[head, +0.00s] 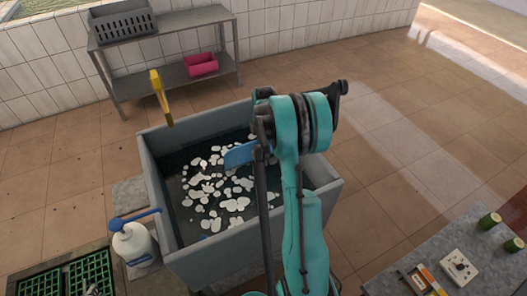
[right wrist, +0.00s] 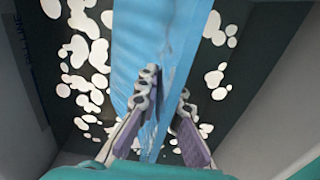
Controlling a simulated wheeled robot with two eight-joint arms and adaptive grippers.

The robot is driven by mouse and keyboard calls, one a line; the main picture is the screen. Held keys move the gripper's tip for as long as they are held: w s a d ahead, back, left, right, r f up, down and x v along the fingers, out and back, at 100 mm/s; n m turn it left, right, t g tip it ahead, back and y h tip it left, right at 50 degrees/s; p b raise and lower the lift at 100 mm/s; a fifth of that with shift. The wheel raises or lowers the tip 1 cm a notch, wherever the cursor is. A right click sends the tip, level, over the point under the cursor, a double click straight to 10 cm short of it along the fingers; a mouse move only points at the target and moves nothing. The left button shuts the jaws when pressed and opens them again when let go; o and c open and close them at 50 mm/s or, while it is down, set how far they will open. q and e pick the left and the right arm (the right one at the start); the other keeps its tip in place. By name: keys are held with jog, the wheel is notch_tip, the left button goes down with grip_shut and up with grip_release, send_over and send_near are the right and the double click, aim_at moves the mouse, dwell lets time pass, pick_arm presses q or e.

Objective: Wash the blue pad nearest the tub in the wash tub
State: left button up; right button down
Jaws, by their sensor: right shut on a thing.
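The grey wash tub (head: 222,258) stands in the middle of the head view, holding dark water with white foam patches (head: 232,204). A blue pad (head: 240,154) shows over the far part of the tub, partly covered by my right arm. In the right wrist view the blue pad (right wrist: 140,38) runs between the fingers of my right gripper (right wrist: 167,98), which is shut on it. Foam and dark water lie beyond the pad; I cannot tell whether its far end touches the water. My left gripper is not in view.
A white bottle with a blue top (head: 132,241) stands left of the tub, near green crates (head: 90,272). A yellow upright thing (head: 161,97) is at the tub's far left. A metal shelf (head: 170,77) is behind. A grey table (head: 485,268) is at lower right. Floor is clear at right.

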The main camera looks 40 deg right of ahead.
notch_tip(320, 180, up, 25)
jog(key=p, duration=1.6)
jog(key=shift+r, duration=0.15)
